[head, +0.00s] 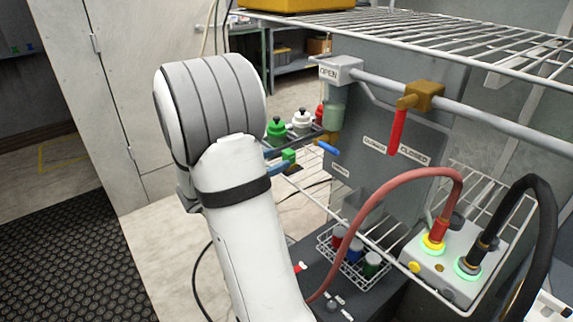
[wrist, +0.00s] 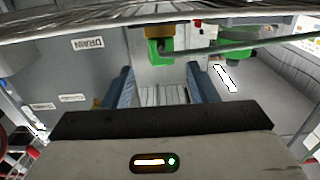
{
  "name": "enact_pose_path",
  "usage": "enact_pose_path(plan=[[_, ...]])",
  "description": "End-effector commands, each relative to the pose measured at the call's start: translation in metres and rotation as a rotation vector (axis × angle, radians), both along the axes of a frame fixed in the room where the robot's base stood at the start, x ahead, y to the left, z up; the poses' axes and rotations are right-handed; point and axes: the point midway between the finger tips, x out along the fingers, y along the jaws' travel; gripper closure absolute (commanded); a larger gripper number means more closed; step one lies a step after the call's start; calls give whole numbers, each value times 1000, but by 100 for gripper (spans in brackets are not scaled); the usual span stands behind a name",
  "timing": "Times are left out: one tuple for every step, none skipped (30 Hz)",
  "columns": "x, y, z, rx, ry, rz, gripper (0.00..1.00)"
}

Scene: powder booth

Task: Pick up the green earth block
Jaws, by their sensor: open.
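The small green block (head: 289,155) is in the head view, just beyond the blue fingers of my gripper (head: 278,162). In the wrist view a green block (wrist: 160,57) with a yellow-brown part above it lies ahead, between the lines of the two fingers. My gripper (wrist: 161,86) is open, with its blue fingers wide apart and nothing visible between them. In the head view my arm hides part of the gripper, and I cannot tell whether a finger touches the block.
Green (head: 277,130) and white (head: 302,121) bottles stand behind the block. A grey panel (head: 385,150) with a red-handled valve (head: 397,128) is to the right. A wire shelf (head: 440,35) hangs above. A wire basket (head: 352,262) and a cabled box (head: 452,262) are at lower right.

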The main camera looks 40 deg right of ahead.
Motion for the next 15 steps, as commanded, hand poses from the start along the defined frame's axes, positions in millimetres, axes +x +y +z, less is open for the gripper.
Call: enact_pose_path(plan=[[-2, -4, -1, -4, 3, -12, 47], [-3, -7, 0, -5, 5, -15, 47], [-4, -12, 0, -6, 5, -17, 47], [-4, -16, 0, -7, 4, -16, 47], [-4, -19, 1, -7, 4, -16, 47], [-5, -24, 1, -6, 3, -16, 47], [-5, -27, 1, -6, 3, -15, 47], [-4, -30, 1, -6, 3, -14, 47], [-4, -35, 2, -6, 2, -15, 47], [-4, -40, 2, -6, 2, -16, 47], [-4, -45, 2, -6, 2, -15, 47], [-3, -51, 3, -6, 1, -15, 47], [-3, -56, 3, -5, 1, -15, 47], [-3, -60, 4, -5, 1, -15, 47], [-4, -66, 3, -6, 2, -14, 47]])
